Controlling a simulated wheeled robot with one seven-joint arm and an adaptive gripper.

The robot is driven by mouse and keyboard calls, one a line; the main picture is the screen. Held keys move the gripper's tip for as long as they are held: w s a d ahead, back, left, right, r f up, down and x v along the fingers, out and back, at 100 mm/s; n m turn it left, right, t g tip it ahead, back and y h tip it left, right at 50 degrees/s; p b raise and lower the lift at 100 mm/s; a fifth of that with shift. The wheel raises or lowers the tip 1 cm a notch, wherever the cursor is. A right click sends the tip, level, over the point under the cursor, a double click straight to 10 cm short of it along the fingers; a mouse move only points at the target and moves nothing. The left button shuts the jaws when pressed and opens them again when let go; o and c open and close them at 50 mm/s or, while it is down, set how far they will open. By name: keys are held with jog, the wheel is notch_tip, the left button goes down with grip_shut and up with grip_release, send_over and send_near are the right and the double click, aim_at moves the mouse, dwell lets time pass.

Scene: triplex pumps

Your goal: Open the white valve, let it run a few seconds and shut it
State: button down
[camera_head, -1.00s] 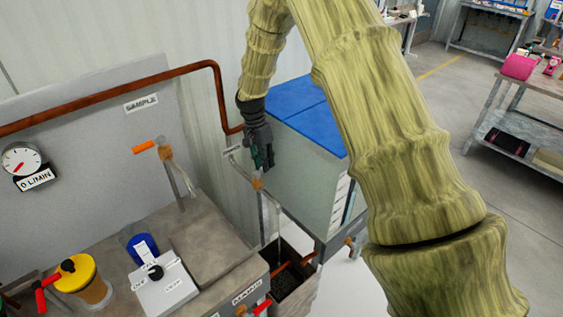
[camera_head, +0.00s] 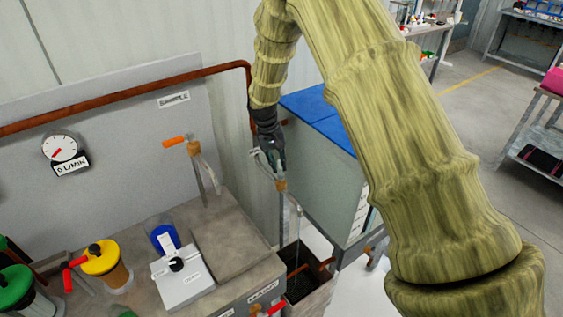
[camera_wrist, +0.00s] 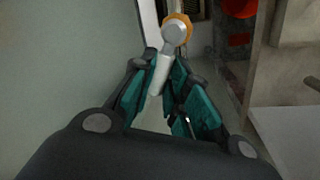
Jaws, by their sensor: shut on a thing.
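The white valve sits on a brass body (camera_head: 281,185) on an upright pipe beside the bench's right end. Its white handle (camera_wrist: 161,76) lies between the teal fingers of my gripper (camera_wrist: 172,92) in the wrist view. My gripper (camera_head: 277,160) is at the valve top in the head view and is shut on the handle. A bit of the white handle (camera_head: 254,152) shows left of the fingers.
An orange-handled tap (camera_head: 190,145) stands left under the SAMPLE sign (camera_head: 174,99). A gauge (camera_head: 61,148) above a "0 L/MIN" plate is on the grey panel. A blue-topped cabinet (camera_head: 325,125) stands close behind my gripper. Yellow (camera_head: 100,258) and blue containers stand on the bench.

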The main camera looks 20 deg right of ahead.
jog(key=shift+w+a+r+n+t, duration=0.15)
jog(key=shift+a+n, duration=0.15)
jog(key=shift+n, duration=0.5)
jog(key=shift+s+a+f+n+t, duration=0.15)
jog(key=shift+a+n, duration=0.15)
jog(key=shift+n, duration=0.5)
jog(key=shift+w+r, duration=0.1)
jog(key=c, duration=1.4)
grip_release()
jog(key=shift+a, duration=0.1)
jog(key=r, duration=0.4)
jog(key=a+r, duration=0.1)
jog(key=r, duration=0.2)
jog(key=a+r, duration=0.1)
jog(key=r, duration=0.3)
jog(key=shift+s+a+r, duration=0.15)
jog(key=shift+s+r, duration=0.05)
jog(key=shift+r, duration=0.1)
